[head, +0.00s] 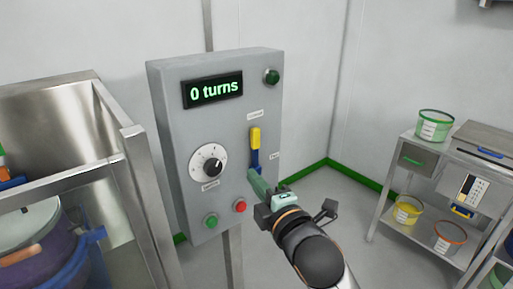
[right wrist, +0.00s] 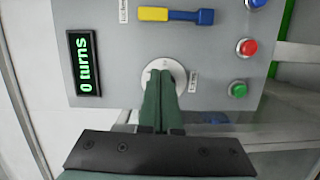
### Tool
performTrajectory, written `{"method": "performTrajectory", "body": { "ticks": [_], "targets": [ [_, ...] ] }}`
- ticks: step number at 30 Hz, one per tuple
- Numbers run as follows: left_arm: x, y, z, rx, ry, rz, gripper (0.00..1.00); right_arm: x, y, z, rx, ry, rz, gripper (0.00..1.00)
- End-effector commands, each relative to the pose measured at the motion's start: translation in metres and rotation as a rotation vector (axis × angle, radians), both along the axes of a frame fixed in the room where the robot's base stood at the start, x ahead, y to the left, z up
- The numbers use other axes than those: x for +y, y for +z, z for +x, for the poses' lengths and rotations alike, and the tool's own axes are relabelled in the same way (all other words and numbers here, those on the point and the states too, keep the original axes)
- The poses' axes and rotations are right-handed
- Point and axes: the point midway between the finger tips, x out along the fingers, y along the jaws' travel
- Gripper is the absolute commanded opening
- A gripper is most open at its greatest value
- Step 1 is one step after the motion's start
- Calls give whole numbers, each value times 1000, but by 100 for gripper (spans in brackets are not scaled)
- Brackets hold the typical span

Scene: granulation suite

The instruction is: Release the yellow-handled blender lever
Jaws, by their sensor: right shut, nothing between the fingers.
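The lever has a yellow handle (head: 255,138) above a blue part (head: 254,160) and stands upright on the grey control box. In the right wrist view the lever (right wrist: 153,14) lies sideways near the top edge, yellow end to the left. My right gripper (head: 254,176) is shut and empty. In the head view its green fingertips are just below the lever's blue part and overlap its lower end. In the right wrist view the fingers (right wrist: 160,75) point over the dial, apart from the lever. My left gripper is not in view.
The control box (head: 170,130) carries a "0 turns" display (head: 213,90), a dial (head: 209,162), a red button (head: 240,206) and green buttons (head: 211,221). A steel frame (head: 140,180) stands at left. A shelf cart (head: 405,215) with several tubs stands at right.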

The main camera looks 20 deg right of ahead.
Motion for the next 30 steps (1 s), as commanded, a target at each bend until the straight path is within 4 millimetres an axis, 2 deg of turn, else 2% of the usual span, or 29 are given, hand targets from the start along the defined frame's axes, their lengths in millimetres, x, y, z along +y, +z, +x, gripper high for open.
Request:
{"method": "performTrajectory", "body": {
  "ticks": [4, 17, 20, 30],
  "targets": [
    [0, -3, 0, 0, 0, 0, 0, 0, 12, -1, -31, -4, -44, 0],
    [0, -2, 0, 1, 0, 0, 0, 0, 12, 5, -29, -5, -45, 0],
    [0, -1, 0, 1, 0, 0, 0, 1, 12, 16, -29, -5, -43, 0],
    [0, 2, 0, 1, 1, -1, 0, 8, 13, 77, -29, -4, -41, 0]
  ]
}}
